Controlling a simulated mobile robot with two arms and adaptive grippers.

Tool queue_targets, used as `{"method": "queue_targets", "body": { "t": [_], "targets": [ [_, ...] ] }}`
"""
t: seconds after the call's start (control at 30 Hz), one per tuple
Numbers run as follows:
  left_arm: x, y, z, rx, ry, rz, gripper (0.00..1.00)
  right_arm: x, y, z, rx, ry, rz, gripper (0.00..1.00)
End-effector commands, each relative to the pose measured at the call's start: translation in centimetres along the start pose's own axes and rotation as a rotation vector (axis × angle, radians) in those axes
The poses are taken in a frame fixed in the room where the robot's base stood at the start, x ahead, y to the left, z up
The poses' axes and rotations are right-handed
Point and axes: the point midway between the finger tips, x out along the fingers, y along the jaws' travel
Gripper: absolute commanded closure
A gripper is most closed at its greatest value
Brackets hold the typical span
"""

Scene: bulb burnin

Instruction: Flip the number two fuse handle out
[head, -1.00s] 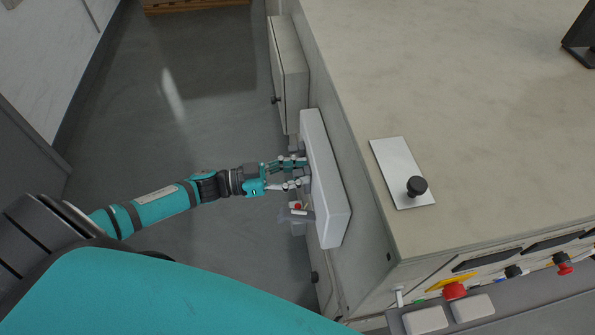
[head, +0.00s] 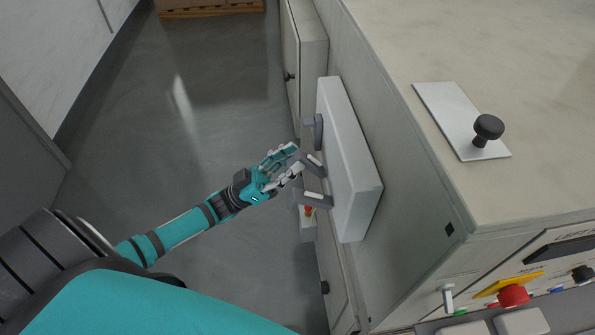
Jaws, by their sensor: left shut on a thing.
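A pale fuse box (head: 350,165) is mounted on the side of the bench, with three grey handles along its left face. The far handle (head: 313,132) lies close to the box. The middle handle (head: 314,167) sticks out from it toward my left gripper (head: 296,160). The near handle (head: 317,200) also projects. My left gripper is shut on the outer end of the middle handle, and its fingers partly hide that end. No number markings can be read. My right gripper is out of view.
A small grey box with a red button (head: 308,210) sits below the near handle. A black knob on a metal plate (head: 488,128) stands on the bench top. A red button (head: 514,295) is on the front panel. The floor (head: 200,120) at left is clear.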

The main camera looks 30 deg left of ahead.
Motion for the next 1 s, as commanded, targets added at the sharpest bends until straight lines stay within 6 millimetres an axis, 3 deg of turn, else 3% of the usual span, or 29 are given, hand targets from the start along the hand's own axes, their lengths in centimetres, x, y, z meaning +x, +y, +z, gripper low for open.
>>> {"method": "queue_targets", "body": {
  "t": [0.03,0.3,1.0],
  "targets": [
    [-0.9,0.0,0.7,0.001,-0.018,0.001,1.00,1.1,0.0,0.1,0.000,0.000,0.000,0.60],
    [-2.3,0.1,1.5,-0.003,-0.029,-0.002,1.00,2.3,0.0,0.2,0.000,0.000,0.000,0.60],
    [-3.1,0.1,2.3,-0.005,-0.037,-0.004,1.00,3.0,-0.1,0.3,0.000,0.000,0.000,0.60]
  ]
}}
